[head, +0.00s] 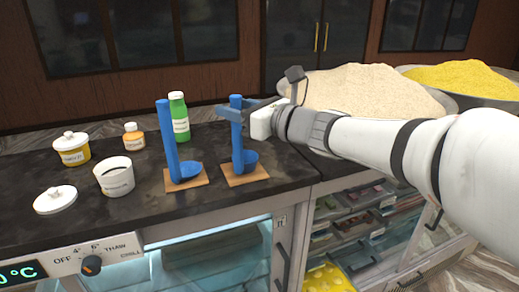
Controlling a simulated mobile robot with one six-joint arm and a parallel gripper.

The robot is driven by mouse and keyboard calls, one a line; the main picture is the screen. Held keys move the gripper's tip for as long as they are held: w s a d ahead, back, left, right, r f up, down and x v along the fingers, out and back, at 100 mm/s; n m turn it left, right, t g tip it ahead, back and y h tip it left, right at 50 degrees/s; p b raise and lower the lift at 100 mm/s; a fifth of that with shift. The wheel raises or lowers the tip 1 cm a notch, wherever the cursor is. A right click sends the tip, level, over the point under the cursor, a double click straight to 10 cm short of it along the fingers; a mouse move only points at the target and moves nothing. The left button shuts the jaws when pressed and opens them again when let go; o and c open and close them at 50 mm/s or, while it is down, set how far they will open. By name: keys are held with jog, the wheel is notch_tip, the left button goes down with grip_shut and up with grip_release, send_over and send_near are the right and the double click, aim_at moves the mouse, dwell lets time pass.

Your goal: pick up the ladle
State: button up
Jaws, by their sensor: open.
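Two blue ladles stand upright on square wooden pads on the dark counter, each with a tall flat handle and a small cup low at its right side. The left ladle (168,142) is clear of my arm. The right ladle (237,145) has its upper handle at my gripper (238,110). My gripper reaches in from the right, and its open fingers appear to lie to either side of that handle near the top. I cannot tell whether either finger touches it.
A green bottle (179,118) stands behind and between the ladles. An orange-labelled bottle (133,137), a lidded yellow-labelled jar (72,149), an open white tub (114,177) and a loose lid (55,199) are to the left. Heaped bowls, pale (355,88) and yellow (465,78), stand back right.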

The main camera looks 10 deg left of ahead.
jog(key=x, duration=0.2)
jog(key=shift+w+a, duration=0.2)
jog(key=shift+a, duration=0.05)
grip_shut()
dwell(0.3)
